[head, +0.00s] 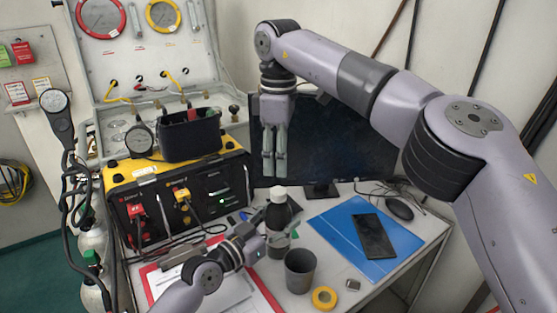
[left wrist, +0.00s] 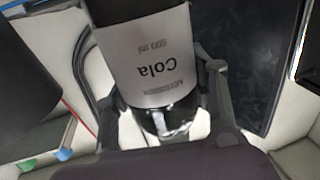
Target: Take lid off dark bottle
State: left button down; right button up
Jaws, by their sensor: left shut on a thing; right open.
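The dark bottle (head: 280,213) stands upright on the table and has a white lid (head: 278,193) on top. My left gripper (head: 268,238) is shut on the bottle's body from the left. In the left wrist view the bottle (left wrist: 150,55) shows its white label reading "Cola", upside down, between the two fingers. The lid is not seen in that view. My right gripper (head: 273,165) points down, open and empty, above the bottle and slightly to its left, apart from the lid.
A grey cup (head: 300,270) stands just right of the bottle, with yellow tape (head: 324,298) near it. A blue folder (head: 345,225) bears a dark tablet (head: 374,236). A monitor (head: 345,150) stands behind; the yellow-black air panel case (head: 150,172) is at left.

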aim_at(279, 191)
notch_tip(279, 191, down, 8)
jog(key=shift+r, duration=0.15)
jog(key=shift+c, duration=0.2)
grip_shut()
dwell(0.5)
